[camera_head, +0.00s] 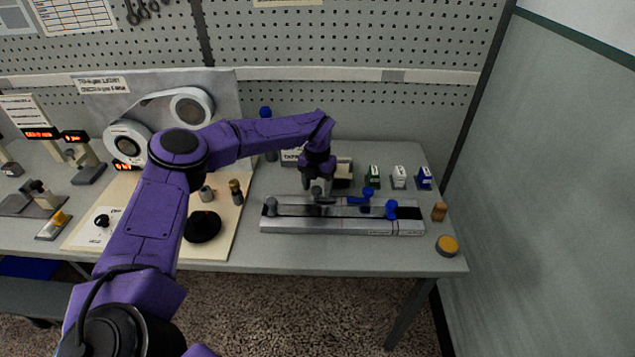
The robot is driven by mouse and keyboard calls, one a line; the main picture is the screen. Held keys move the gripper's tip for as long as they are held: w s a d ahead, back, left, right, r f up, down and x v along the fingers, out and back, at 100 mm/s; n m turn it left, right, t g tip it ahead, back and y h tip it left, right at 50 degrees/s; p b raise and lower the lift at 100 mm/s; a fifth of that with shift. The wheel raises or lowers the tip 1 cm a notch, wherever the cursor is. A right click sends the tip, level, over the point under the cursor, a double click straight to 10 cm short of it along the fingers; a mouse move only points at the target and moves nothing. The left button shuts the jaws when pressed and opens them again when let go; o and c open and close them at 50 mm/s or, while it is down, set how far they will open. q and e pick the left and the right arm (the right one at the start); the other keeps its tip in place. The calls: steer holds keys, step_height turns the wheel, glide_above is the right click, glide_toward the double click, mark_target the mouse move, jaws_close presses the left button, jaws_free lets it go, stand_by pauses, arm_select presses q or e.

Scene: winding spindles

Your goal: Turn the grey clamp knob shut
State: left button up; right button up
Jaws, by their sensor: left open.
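A long grey metal fixture (342,227) lies along the front right of the table. A grey knob (271,205) stands at its left end. A second small grey piece (316,192) shows right under my left gripper; I cannot tell whether it is a knob or whether the fingers touch it. Two blue knobs, one behind (368,192) and one in front (392,208), stand on the fixture's right half. My left gripper (318,187) is open and points down over the fixture's left half. Its fingertips are small and partly merge with the dark parts below. My right gripper is not in view.
Green, white and blue small boxes (399,177) stand behind the fixture. A yellow-topped button (447,245) and a wooden peg (439,211) are at the right edge. A board with white reels (192,106) and a black disc (203,226) are left. A pegboard (400,40) closes the back.

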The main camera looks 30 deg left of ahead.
arm_select(q)
steer(key=shift+s+r, duration=0.25)
steer(key=shift+s, duration=0.2)
steer(key=c, duration=1)
steer(key=shift+c, duration=0.2)
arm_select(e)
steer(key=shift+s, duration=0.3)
